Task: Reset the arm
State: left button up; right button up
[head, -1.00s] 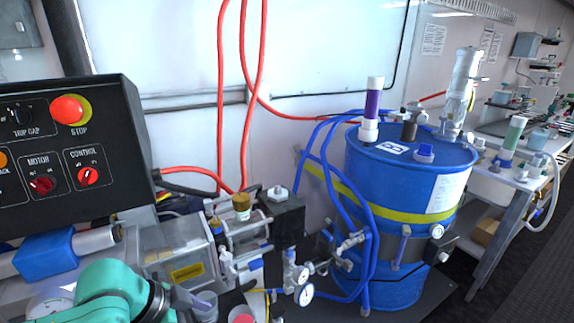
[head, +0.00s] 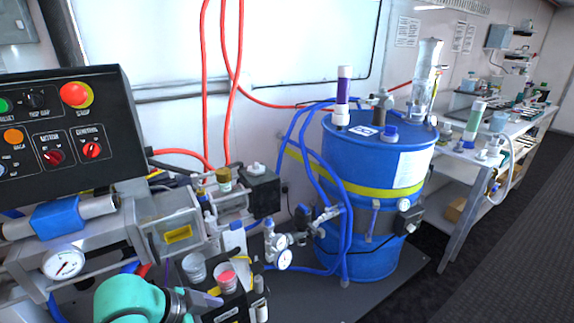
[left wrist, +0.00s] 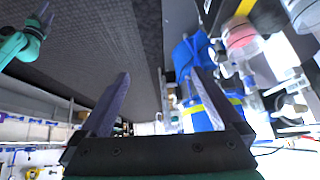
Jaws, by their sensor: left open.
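My left arm (head: 130,298) is teal and comes in at the bottom left of the head view. Its gripper (head: 208,300) is partly cut off by the lower edge, beside a black holder with two small cups. In the left wrist view the left gripper (left wrist: 160,75) is open, with two dark fingers apart and nothing between them. Another teal arm with a dark gripper (left wrist: 40,20), which looks like my right one, shows at the upper left of that view. Its finger opening is too small to tell. It does not show in the head view.
The clear cup (head: 194,267) and the cup with pink contents (head: 228,280) stand close to the left gripper. A blue drum (head: 370,205) with hoses stands on a dark base to the right. A control panel (head: 60,130) is at left. Dark floor is open at far right.

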pick_arm(q)
jog(key=s+a+f+n+g+y, duration=0.1)
jog(key=s+a+f+n+y, duration=0.5)
jog(key=s+a+f+n, duration=0.4)
jog(key=s+f+g+p, duration=0.1)
jog(key=s+f+p, duration=0.15)
jog(key=f, duration=2.15)
jog(key=s+a+f, duration=0.1)
jog(key=s+f, duration=0.4)
jog(key=s, duration=0.3)
jog(key=s+a+f+g, duration=0.1)
jog(key=s+f, duration=0.4)
jog(key=s, duration=0.3)
jog(key=shift+a+f+m+p, duration=0.15)
jog(key=shift+f+m+p, duration=0.25)
jog(key=shift+p, duration=0.05)
pick_arm(e)
jog(key=r, duration=0.3)
jog(key=shift+s+d+r, duration=0.2)
jog(key=shift+s+d, duration=0.05)
jog(key=shift+s, duration=0.15)
